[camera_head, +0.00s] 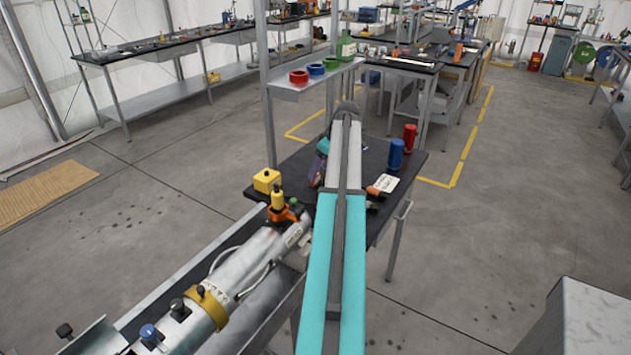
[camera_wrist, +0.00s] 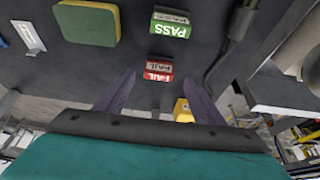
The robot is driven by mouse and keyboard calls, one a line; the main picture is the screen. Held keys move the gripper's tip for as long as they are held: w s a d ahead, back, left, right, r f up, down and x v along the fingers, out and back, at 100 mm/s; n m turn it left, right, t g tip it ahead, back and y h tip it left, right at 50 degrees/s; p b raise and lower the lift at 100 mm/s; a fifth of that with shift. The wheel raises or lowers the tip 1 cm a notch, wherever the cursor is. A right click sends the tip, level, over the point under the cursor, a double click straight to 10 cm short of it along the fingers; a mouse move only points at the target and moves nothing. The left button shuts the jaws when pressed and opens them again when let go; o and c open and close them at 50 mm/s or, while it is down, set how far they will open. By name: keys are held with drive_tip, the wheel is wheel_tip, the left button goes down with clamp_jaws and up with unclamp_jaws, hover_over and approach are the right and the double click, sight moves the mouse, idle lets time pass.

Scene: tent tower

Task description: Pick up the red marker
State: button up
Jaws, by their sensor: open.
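I cannot make out a pen-like red marker in either view. In the wrist view, a small red block lettered FAIL (camera_wrist: 158,66) lies on the dark bench top, just ahead of and between my fingertips. A green block lettered PASS (camera_wrist: 170,25) lies beyond it. My gripper (camera_wrist: 160,80) has its two purple fingers spread apart, with nothing held between them. In the head view a red cylinder (camera_head: 409,138) stands upright on the dark bench (camera_head: 362,235), behind a blue cylinder (camera_head: 396,155). My arm hides the middle of that bench.
A yellow-green sponge-like pad (camera_wrist: 88,22) and a yellow object (camera_wrist: 183,110) lie near the fingers. In the head view, a yellow box (camera_head: 266,181) stands at the bench's left edge. A shelf (camera_head: 300,88) with colored rings overhangs its back. Open floor lies to the right.

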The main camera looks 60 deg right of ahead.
drive_tip(key=shift+w+f, duration=0.1)
drive_tip(key=shift+p+x, duration=0.75)
drive_tip(key=shift+x, duration=0.2)
drive_tip(key=shift+p+x, duration=0.4)
drive_tip(key=shift+x, duration=1.1)
drive_tip(key=shift+w+d, duration=0.1)
drive_tip(key=c, duration=1.1)
drive_tip(key=shift+r, duration=0.2)
drive_tip(key=shift+r+b, duration=1.45)
drive_tip(key=shift+r, duration=3.4)
